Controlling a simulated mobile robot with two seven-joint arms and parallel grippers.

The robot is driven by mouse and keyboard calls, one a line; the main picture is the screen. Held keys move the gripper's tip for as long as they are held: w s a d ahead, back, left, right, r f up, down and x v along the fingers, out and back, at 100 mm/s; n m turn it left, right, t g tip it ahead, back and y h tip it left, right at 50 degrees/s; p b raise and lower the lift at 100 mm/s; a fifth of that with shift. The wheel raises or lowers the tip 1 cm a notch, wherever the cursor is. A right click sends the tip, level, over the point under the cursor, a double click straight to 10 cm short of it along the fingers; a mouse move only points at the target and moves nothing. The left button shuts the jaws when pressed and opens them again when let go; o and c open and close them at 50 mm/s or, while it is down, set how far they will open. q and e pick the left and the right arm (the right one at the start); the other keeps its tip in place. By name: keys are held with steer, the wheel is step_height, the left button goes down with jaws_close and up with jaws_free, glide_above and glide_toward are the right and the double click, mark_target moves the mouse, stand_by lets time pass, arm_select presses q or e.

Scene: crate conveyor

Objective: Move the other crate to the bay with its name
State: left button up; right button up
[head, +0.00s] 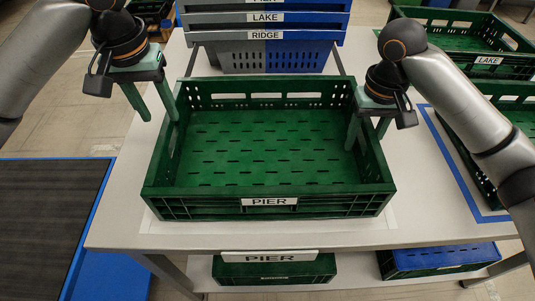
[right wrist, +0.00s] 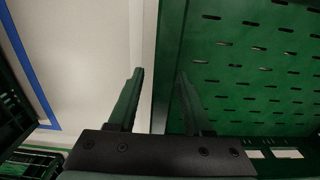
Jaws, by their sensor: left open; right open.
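A green crate (head: 268,208) labelled PIER stands empty on the pale table, inside a white-outlined area. A white sign reading PIER (head: 269,256) is at the table's front edge, just in front of it. My left gripper (head: 157,117) is open at the crate's left wall, one finger outside and the other close to the wall's top edge. My right gripper (head: 367,137) is open at the right wall. In the right wrist view, its fingers (right wrist: 160,105) lie on either side of the green wall, one over the table and one over the crate floor.
A grey and blue crate (head: 290,58) stands behind, below boards reading RIDGE (head: 265,35) and LAKE. Green crates stand at the right, one labelled LAKE (head: 489,60), another by a blue outline (head: 450,165). A dark belt (head: 45,215) is at the left. More crates sit under the table.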

arm_select(q)
steer(key=shift+s+r, duration=0.2)
steer(key=shift+r, duration=1.7)
arm_select(e)
step_height(320, 180, up, 12)
arm_select(q)
steer(key=shift+r, duration=0.1)
arm_select(e)
steer(key=shift+r, duration=0.1)
